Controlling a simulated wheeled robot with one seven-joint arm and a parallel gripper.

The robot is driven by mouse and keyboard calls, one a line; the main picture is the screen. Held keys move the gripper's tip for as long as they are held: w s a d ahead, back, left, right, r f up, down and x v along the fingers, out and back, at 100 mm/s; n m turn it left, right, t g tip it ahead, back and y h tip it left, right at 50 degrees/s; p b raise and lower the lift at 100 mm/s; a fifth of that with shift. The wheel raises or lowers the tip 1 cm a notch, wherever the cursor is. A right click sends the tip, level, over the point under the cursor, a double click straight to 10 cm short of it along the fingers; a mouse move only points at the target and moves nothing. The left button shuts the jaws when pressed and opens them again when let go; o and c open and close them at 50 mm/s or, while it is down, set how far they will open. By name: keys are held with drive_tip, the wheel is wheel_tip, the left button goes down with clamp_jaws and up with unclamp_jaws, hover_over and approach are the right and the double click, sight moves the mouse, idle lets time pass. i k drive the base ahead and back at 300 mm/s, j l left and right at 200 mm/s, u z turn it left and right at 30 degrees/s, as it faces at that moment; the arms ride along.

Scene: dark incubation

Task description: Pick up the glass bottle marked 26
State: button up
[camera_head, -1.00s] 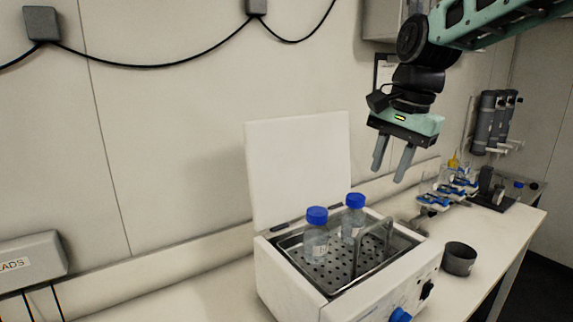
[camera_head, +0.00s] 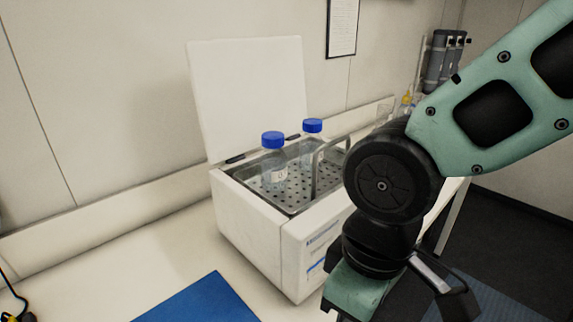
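Two clear glass bottles with blue caps stand upright in the open white water bath (camera_head: 245,235). The nearer left bottle (camera_head: 274,170) has a small pale label whose number is too small to read surely. The other bottle (camera_head: 313,150) is behind it to the right, and its marking is not readable either. I cannot tell which one is marked 26. My gripper (camera_head: 352,296) is at the bottom edge, in front and to the right of the bath, apart from the bottles. Its fingers are cut off by the frame.
The bath's white lid (camera_head: 250,95) stands raised behind it. A metal divider (camera_head: 330,165) rises beside the right bottle. A blue mat (camera_head: 200,300) lies on the bench in front. My arm hides the bench's right side.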

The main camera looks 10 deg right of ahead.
sight(309, 142)
drive_tip(key=k+l+u, duration=0.15)
drive_tip(key=l, duration=0.25)
drive_tip(key=k+l+u, duration=0.2)
drive_tip(key=l, duration=0.2)
drive_tip(key=k+l+u, duration=0.15)
drive_tip(key=k+l, duration=0.15)
